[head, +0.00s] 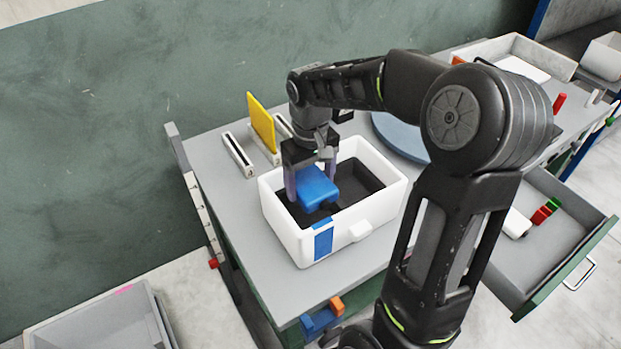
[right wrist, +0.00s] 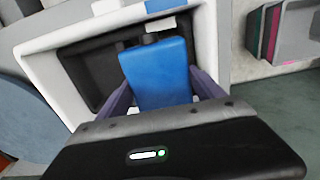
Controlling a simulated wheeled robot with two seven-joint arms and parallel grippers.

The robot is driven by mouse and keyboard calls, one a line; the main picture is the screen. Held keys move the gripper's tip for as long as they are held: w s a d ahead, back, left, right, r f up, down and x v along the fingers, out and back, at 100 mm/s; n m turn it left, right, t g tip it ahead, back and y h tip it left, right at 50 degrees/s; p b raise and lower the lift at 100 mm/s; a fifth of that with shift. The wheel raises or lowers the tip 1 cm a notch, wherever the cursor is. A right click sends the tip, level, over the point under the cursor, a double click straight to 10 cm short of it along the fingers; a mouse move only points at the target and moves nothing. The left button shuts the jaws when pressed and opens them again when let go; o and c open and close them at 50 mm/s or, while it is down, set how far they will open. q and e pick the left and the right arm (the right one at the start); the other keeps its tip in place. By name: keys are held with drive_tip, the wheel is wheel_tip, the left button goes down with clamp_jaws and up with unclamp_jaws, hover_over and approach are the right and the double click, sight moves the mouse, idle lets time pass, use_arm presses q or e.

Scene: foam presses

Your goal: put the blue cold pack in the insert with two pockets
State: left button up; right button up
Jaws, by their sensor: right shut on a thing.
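The blue cold pack (head: 317,187) is between the fingers of my right gripper (head: 303,190), which is shut on it. It also shows in the right wrist view (right wrist: 157,72), with a finger on either side. The pack is over the left part of a white box (head: 377,217) with a dark insert (head: 358,172) inside. In the right wrist view the dark insert (right wrist: 97,72) shows beside the pack. The pack and gripper cover part of the insert, so I cannot tell its pockets apart or whether the pack touches it. My left gripper is not in view.
A yellow panel (head: 261,122) stands in a holder behind the box, beside a slotted white block (head: 238,154). A blue round disc (head: 399,136) lies behind my right arm. An open drawer (head: 565,196) with small coloured pieces is at the right. Grey table surface is clear left of the box.

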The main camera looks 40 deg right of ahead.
drive_tip(key=shift+f+b, duration=1.2)
drive_tip(key=shift+f, duration=0.75)
drive_tip(key=o, duration=1.7)
drive_tip(key=shift+o, duration=0.2)
wheel_tip(320, 180, up, 8)
drive_tip(key=shift+f+b, duration=0.1)
drive_tip(key=shift+b, duration=0.2)
